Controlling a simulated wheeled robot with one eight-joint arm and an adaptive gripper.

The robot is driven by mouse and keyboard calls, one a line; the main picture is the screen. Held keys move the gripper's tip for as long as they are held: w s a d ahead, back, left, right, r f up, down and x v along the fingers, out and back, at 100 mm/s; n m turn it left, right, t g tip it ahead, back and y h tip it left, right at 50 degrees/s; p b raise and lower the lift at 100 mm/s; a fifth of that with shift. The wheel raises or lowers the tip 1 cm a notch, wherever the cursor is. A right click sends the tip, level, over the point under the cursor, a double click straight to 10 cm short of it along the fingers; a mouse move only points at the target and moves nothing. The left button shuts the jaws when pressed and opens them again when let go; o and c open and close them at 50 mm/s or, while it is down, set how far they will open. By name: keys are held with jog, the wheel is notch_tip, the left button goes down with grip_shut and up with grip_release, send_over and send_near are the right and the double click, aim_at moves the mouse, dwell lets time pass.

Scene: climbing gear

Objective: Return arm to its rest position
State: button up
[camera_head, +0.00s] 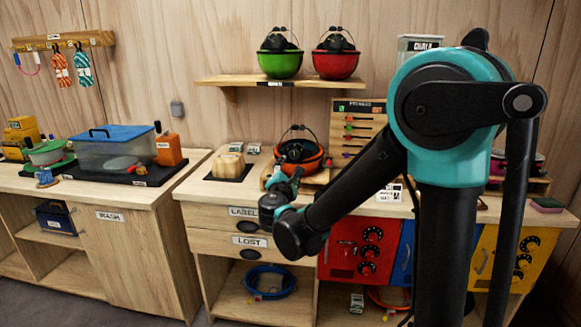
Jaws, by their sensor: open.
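My arm reaches from the teal shoulder at the right down to the left, then bends up at a black elbow over the front of the middle counter. My gripper (294,172) is at its far end, small and dark, in front of an orange helmet (313,164). It is open; its fingers are hard to make out against the helmet. I see nothing held.
A shelf (215,82) above holds a green helmet (279,66) and a red helmet (336,66). The middle counter has drawers (229,219) and coloured panels with knobs below. A blue-lidded box (113,150) stands on the left bench.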

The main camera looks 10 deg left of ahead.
jog(key=shift+s, duration=0.2)
jog(key=s+d+f+m+g+h, duration=0.1)
jog(key=s+d+f+m+g, duration=0.2)
jog(key=d, duration=0.5)
jog(key=s+d+f+m+g+h, duration=0.1)
jog(key=d+f+m+g+h, duration=0.1)
jog(key=d+f+m, duration=0.55)
jog(key=s+d+f+m+g+h, duration=0.1)
jog(key=s+d+m+g, duration=0.15)
jog(key=d, duration=0.65)
jog(key=s+d+f+m+g+y, duration=0.2)
jog(key=s+f+m, duration=0.4)
jog(key=s, duration=0.3)
jog(key=s+d+f+m+g+y, duration=0.2)
jog(key=s+d+f+m+g, duration=0.1)
jog(key=s, duration=0.7)
notch_tip(320, 180, down, 3)
jog(key=m+g, duration=0.1)
jog(key=m, duration=0.2)
jog(key=shift+r+y, duration=0.15)
jog(key=shift+y, duration=0.15)
jog(key=shift+w, duration=0.1)
